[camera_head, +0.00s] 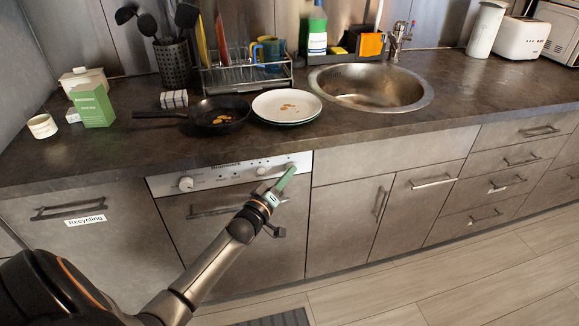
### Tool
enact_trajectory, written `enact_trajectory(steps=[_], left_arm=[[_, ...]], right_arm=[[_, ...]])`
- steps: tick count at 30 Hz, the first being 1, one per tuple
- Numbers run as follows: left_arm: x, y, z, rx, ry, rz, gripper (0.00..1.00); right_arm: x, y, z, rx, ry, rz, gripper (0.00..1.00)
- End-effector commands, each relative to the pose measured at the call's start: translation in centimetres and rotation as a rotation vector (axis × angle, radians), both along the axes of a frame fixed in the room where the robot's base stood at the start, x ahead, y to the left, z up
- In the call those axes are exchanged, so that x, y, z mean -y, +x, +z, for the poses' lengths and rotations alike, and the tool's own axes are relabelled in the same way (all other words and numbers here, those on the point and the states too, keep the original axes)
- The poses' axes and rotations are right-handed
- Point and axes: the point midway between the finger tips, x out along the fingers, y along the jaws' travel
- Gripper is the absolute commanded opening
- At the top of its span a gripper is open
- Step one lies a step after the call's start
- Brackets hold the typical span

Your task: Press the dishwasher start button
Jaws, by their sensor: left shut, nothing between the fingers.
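The dishwasher (245,246) is a grey-fronted unit under the counter, with a pale control panel (222,176) along its top. The panel has a round knob (186,184) at the left, small buttons and marks in the middle, and another round control near the right end. My left gripper (290,169) is shut and empty, with its greenish fingers pointing up and right at the panel's right end. It overlaps the controls there and partly hides them. I cannot tell whether the tips touch the panel. My right gripper is not in view.
The dark countertop (350,133) overhangs just above the panel. A frying pan (217,115) and white plates (287,106) stand near its front edge. The dishwasher handle (215,211) sticks out below the panel. The floor (420,270) at the right is clear.

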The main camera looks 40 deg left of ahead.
Motion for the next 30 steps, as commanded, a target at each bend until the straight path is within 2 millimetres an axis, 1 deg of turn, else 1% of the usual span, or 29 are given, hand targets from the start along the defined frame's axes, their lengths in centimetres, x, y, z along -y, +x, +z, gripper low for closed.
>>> enact_trajectory(steps=[30], left_arm=[[-0.57,0.47,0.04,0.001,0.000,0.001,0.00]], right_arm=[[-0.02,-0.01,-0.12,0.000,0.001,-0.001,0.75]])
